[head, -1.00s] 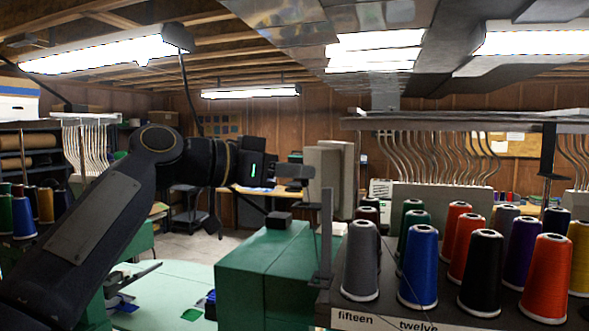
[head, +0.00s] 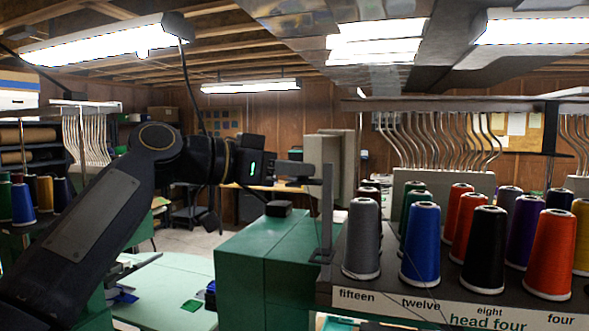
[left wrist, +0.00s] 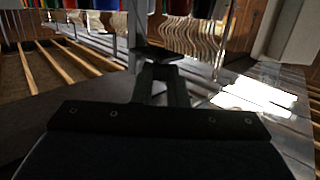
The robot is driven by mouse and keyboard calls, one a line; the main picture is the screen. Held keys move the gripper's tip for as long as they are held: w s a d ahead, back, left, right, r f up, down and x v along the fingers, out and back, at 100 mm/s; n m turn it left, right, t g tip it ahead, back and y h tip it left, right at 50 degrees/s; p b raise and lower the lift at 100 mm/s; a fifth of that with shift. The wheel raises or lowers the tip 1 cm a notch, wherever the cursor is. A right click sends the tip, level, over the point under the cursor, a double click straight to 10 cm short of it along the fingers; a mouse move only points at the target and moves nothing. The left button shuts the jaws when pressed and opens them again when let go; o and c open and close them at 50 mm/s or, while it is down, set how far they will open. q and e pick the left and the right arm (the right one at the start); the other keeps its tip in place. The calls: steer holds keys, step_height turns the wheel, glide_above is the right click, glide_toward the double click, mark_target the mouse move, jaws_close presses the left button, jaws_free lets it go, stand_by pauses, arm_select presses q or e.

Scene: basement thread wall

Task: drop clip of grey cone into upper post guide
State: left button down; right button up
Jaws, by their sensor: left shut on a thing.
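The grey cone (head: 362,240) stands upright at the front left of the spool rack. A grey upright post (head: 327,205) rises just left of it. My left gripper (head: 300,178) is beside the upper part of this post, left of the cone. It is shut on a small dark clip (left wrist: 157,54), seen at its fingertips in the left wrist view. The clip looks close to the post, but I cannot tell whether they touch. My right gripper is not in view.
Blue (head: 421,245), black (head: 483,250) and orange (head: 552,253) cones stand to the right, with more behind. A label strip (head: 430,310) runs along the rack front. A green machine housing (head: 265,255) is below my left gripper. Curved tubes hang behind the cones.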

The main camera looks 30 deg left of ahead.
arm_select(q)
steer(key=shift+f, duration=0.2)
steer(key=shift+r, duration=0.1)
steer(key=c, duration=1.4)
jaws_free()
steer(key=shift+o, duration=0.2)
steer(key=b+v, duration=0.1)
steer(key=v, duration=0.7)
steer(key=shift+b, duration=0.3)
steer(key=shift+w, duration=0.1)
